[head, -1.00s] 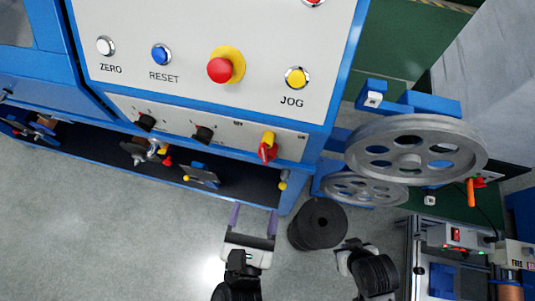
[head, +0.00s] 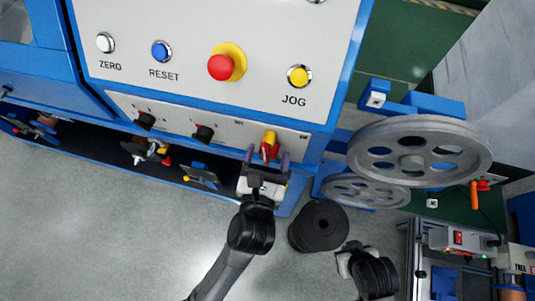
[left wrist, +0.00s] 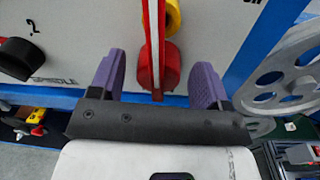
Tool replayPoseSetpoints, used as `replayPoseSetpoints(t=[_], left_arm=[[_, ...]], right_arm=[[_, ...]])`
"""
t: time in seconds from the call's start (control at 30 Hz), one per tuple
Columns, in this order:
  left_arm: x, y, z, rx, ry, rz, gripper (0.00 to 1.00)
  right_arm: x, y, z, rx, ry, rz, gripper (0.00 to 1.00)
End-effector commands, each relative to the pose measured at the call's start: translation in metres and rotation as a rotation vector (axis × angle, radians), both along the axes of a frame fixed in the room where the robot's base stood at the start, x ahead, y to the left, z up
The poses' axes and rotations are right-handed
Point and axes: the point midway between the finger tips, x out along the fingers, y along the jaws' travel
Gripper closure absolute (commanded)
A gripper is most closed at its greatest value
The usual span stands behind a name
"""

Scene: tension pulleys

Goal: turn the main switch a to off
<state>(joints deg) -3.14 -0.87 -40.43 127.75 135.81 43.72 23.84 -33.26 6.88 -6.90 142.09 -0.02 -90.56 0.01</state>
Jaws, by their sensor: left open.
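The main switch (head: 269,146) is a red rotary handle on a yellow base, at the right end of the lower strip of the blue-framed control panel. In the left wrist view the red handle (left wrist: 160,62) stands upright with a white line along its edge, and part of its yellow base shows behind it. My left gripper (head: 266,160) is open, with its purple fingers on either side of the handle. In the left wrist view the fingers (left wrist: 158,75) are apart from the handle, with a gap on each side. My right gripper (head: 348,254) is low at the right, its fingers unclear.
Two black knobs (head: 203,133) sit left of the switch on the same strip. Above are a red emergency button (head: 221,67) and a yellow JOG button (head: 299,76). A grey pulley wheel (head: 417,150) is close on the right. A black cylinder (head: 318,226) stands on the floor.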

Motion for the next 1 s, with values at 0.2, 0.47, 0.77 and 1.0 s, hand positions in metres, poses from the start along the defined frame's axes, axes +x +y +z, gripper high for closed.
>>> replayPoseSetpoints(t=[0.2, 0.47, 0.77, 1.0], left_arm=[[0.0011, -0.0001, 0.0000, 0.000, 0.000, 0.000, 0.30], [0.0009, -0.0001, -0.0001, 0.001, 0.000, 0.000, 0.47], [0.0008, 0.0000, -0.0002, 0.001, 0.000, 0.000, 0.76], [0.0008, 0.0000, -0.0002, 0.001, 0.000, 0.000, 0.98]], right_arm=[[-0.0001, 0.0000, -0.0001, 0.000, 0.000, 0.000, 1.00], [-0.0001, 0.0000, -0.0001, 0.000, 0.000, 0.000, 1.00], [0.0000, -0.0001, -0.0001, 0.000, 0.000, 0.000, 1.00], [0.0000, -0.0001, -0.0001, 0.000, 0.000, 0.000, 1.00]])
